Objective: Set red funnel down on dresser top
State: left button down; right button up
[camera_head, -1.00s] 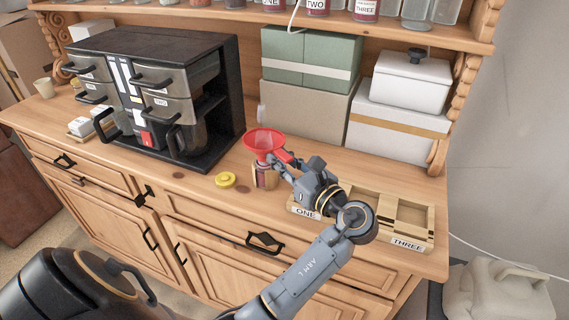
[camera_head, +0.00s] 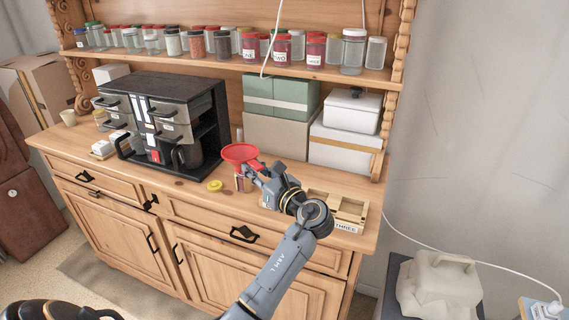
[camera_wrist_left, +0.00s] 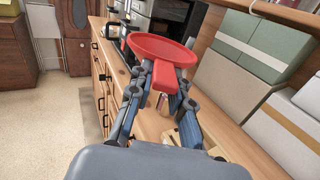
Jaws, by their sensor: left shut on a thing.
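The red funnel (camera_head: 240,153) is held upright, wide mouth up, above the dresser top (camera_head: 190,186). A small jar (camera_head: 243,180) stands directly below it; I cannot tell whether the spout is inside the jar. My left gripper (camera_head: 256,171) is shut on the funnel's handle, to the right of the bowl. In the left wrist view the funnel (camera_wrist_left: 160,48) lies ahead, with its handle between the fingers of the left gripper (camera_wrist_left: 162,82). The spout is hidden there. My right gripper is not in view.
A yellow lid (camera_head: 215,186) lies left of the jar. A black coffee-machine-like unit (camera_head: 200,115) stands behind left, and green and white boxes (camera_head: 345,110) stand behind right. A wooden tray marked THREE (camera_head: 347,222) is at the right. The front strip left of the lid is clear.

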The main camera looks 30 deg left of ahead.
pick_arm(q)
jog(key=s+d+f+m+t+h+b, duration=0.4)
jog(key=d+f+t, duration=0.1)
jog(key=f, duration=0.3)
jog(key=s+d+f+m+t+h+b, duration=0.3)
jog(key=d+f+m+t+b, duration=0.15)
jog(key=f, duration=0.45)
jog(key=s+d+f+m+t+h+b, duration=0.1)
jog(key=s+d+f+m+h+b, duration=0.1)
jog(key=s+d+h, duration=0.3)
jog(key=s+d+f+m+t+h+b, duration=0.1)
jog(key=s+d+f+m+h+b, duration=0.1)
jog(key=s+d+m+h+b, duration=0.1)
jog(key=s+d+h+b, duration=0.1)
jog(key=s+d+h, duration=0.1)
jog(key=s+d, duration=0.1)
jog(key=shift+s+d+f+m+t, duration=0.25)
jog(key=shift+d+m+t, duration=0.1)
jog(key=shift+d, duration=0.55)
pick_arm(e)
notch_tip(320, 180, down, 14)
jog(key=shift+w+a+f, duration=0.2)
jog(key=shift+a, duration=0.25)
pick_arm(q)
jog(key=shift+r, duration=0.1)
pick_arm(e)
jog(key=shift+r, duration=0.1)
